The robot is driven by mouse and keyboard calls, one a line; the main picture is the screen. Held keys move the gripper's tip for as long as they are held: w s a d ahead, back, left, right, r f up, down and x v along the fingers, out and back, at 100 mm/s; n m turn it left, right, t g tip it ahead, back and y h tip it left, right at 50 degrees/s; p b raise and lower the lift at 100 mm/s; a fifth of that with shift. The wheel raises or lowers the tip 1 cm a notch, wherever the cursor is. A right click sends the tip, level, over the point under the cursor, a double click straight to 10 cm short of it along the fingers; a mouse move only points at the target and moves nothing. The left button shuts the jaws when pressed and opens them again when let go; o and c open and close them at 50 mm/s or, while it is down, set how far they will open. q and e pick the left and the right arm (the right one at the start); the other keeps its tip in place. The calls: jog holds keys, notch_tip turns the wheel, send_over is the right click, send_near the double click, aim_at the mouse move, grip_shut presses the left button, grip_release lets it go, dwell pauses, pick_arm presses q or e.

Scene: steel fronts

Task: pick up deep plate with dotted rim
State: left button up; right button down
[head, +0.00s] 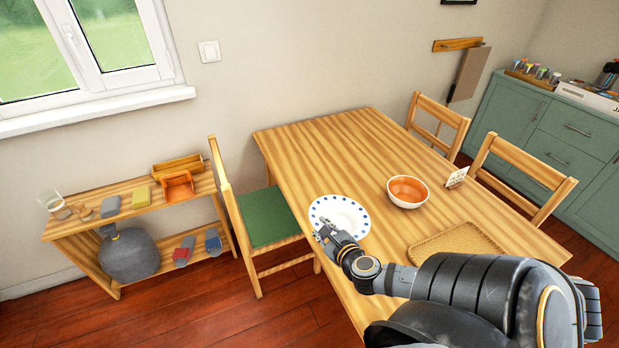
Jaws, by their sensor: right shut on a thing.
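The deep plate with dotted rim (345,211) is white with blue dots around its edge. It is at the near left edge of the wooden table (330,147), and looks level; I cannot tell whether it touches the tabletop. My right gripper (325,232) reaches in from the lower right and is shut on the plate's near left rim. The gripper and wrist hide part of the near rim. My left gripper is not in view.
A woven tray (457,247) lies near my right arm. A chair with green seat (268,217) stands left. The table's far part is clear.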

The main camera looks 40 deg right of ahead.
jog(key=s+r+p, duration=0.1)
jog(key=s, duration=0.1)
jog(key=s+r+p, duration=0.1)
jog(key=s, duration=0.1)
jog(key=s+d+r+p, duration=0.1)
jog(key=s+p, duration=0.1)
jog(key=shift+s+r, duration=0.15)
jog(key=shift+s, duration=0.2)
jog(key=shift+s+d, duration=0.1)
jog(key=shift+s, duration=0.3)
jog(key=shift+s, duration=0.1)
